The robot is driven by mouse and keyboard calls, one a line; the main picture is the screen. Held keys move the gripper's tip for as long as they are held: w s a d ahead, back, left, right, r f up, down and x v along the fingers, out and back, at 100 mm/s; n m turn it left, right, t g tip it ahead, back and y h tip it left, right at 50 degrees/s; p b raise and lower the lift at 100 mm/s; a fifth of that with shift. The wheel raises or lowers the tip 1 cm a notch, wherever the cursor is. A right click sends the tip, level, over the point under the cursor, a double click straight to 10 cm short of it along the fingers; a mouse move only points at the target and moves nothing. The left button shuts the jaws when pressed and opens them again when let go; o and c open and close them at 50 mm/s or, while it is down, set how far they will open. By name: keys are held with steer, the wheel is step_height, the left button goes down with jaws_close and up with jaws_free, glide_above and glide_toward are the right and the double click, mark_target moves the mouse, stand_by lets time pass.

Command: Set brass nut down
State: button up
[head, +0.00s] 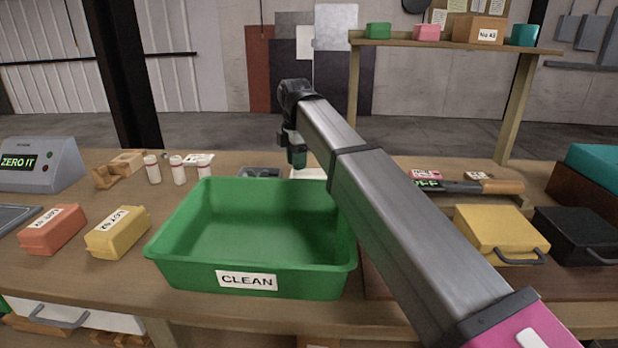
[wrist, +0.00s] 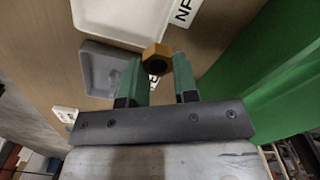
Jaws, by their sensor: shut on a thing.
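In the wrist view my gripper (wrist: 156,68) has its two green fingers shut on a brass nut (wrist: 156,52), a gold hexagon with a dark hole, held at the fingertips. Below it are a grey tray (wrist: 98,62) and a white tray (wrist: 125,14), each with a partly hidden label. In the head view my gripper (head: 297,158) points down behind the green CLEAN bin, over the dark tray (head: 262,172) and white tray (head: 308,173) area. The nut cannot be made out there. The gap between nut and trays is hard to judge.
The green CLEAN bin (head: 250,281) stands in front of my gripper, and its wall (wrist: 270,75) fills the wrist view's right side. White bottles (head: 177,170) stand left of the trays. A detector wand (head: 455,187) lies to the right, near a yellow case (head: 495,228).

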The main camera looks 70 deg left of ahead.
steer(key=w+a+f, duration=0.1)
steer(key=w, duration=0.1)
steer(key=w+a+f, duration=0.2)
steer(key=shift+w+a+f, duration=0.1)
steer(key=shift+w+f, duration=0.05)
steer(key=shift+w, duration=0.05)
steer(key=shift+f, duration=2)
steer(key=shift+f, duration=0.15)
steer(key=o, duration=0.9)
step_height(320, 180, up, 12)
steer(key=shift+r, duration=0.2)
